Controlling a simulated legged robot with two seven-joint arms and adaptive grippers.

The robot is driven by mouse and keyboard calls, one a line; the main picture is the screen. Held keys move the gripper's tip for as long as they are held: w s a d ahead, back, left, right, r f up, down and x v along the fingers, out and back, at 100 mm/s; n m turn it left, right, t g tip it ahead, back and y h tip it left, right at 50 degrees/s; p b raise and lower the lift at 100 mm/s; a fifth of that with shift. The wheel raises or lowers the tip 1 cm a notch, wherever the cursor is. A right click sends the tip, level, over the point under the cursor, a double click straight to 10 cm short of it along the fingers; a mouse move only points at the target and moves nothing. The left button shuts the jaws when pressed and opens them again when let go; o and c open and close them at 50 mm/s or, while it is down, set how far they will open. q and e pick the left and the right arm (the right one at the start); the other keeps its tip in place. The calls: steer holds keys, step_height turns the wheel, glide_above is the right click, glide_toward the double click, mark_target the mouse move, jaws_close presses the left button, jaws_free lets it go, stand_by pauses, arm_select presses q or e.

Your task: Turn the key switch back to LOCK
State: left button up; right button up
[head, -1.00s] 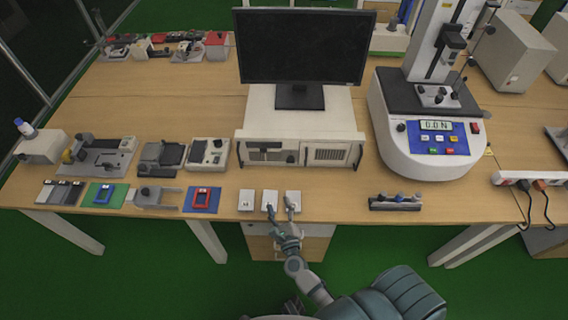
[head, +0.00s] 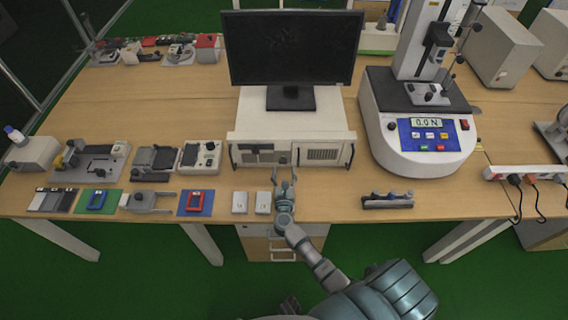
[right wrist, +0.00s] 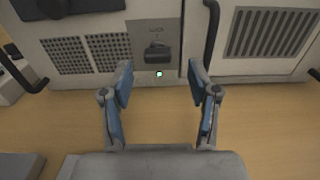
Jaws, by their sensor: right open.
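The key switch (right wrist: 157,53) is a dark knob on a grey plate on the front of the white computer case (head: 290,121). In the right wrist view it stands just beyond and between my fingertips, with a small lit green dot below it. Its markings are too small to read. My right gripper (head: 284,173) is open and empty in front of the case, with its two blue-padded fingers (right wrist: 159,76) spread to either side of the switch and apart from it. In the head view the switch is small and hard to make out behind the gripper. My left gripper is out of view.
Black handles flank the case's vents; one (right wrist: 212,38) is close to my right-hand fingertip. A monitor (head: 291,47) stands on the case, and a force tester (head: 420,120) is at right.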

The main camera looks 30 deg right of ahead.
mark_target(283, 163)
steer(key=x, duration=0.3)
steer(key=shift+a, duration=0.15)
steer(key=shift+w+r, duration=0.1)
steer(key=shift+w, duration=0.5)
steer(key=shift+d, duration=0.3)
jaws_close()
